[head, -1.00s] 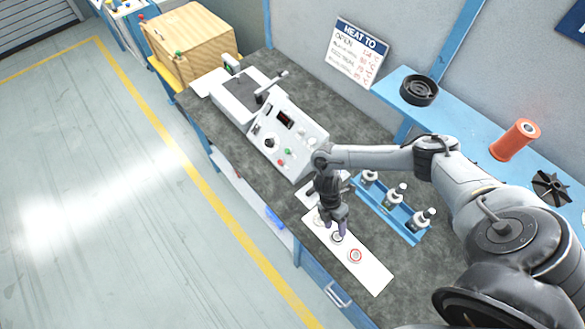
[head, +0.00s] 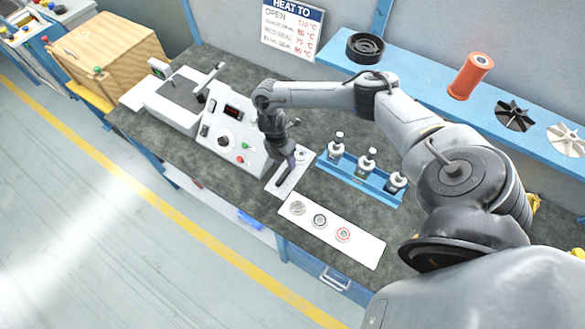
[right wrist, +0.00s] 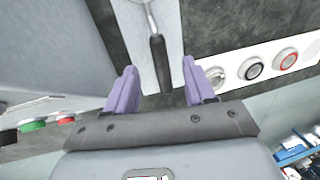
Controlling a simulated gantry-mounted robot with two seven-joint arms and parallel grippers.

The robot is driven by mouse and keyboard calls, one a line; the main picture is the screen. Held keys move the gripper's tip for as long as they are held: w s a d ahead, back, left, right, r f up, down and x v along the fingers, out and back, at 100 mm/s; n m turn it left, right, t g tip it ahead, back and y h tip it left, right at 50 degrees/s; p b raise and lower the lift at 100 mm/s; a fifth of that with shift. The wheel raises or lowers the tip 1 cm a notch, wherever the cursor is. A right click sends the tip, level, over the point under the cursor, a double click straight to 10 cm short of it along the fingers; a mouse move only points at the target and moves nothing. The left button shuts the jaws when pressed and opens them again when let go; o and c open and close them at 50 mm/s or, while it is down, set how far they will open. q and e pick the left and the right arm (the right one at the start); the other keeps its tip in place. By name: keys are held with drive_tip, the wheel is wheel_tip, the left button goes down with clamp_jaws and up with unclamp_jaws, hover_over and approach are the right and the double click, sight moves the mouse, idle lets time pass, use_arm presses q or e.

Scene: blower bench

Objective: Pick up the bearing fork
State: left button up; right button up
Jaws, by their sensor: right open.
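The bearing fork (right wrist: 158,62) has a black handle and a metal head. It lies on a small white plate (right wrist: 172,18), its metal end cut off by the top edge of the right wrist view. My right gripper (right wrist: 159,68) is open, and the handle shows between its two purple fingers without visible contact. In the head view my right gripper (head: 287,168) is over the small white plate and partly hides the fork. My left gripper is not in view.
A control box (head: 225,135) with knobs is to the left. The shelf above holds a black ring (head: 365,46) and an orange spool (head: 471,75).

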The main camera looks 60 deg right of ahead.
drive_tip(key=f, duration=0.1)
drive_tip(key=f+b, duration=0.1)
drive_tip(key=f, duration=0.1)
drive_tip(key=shift+s+d+f+b, duration=0.25)
drive_tip(key=shift+s+b, duration=0.1)
drive_tip(key=shift+b, duration=0.05)
drive_tip(key=shift+s+f, duration=0.15)
drive_tip(key=shift+f, duration=0.8)
clamp_jaws()
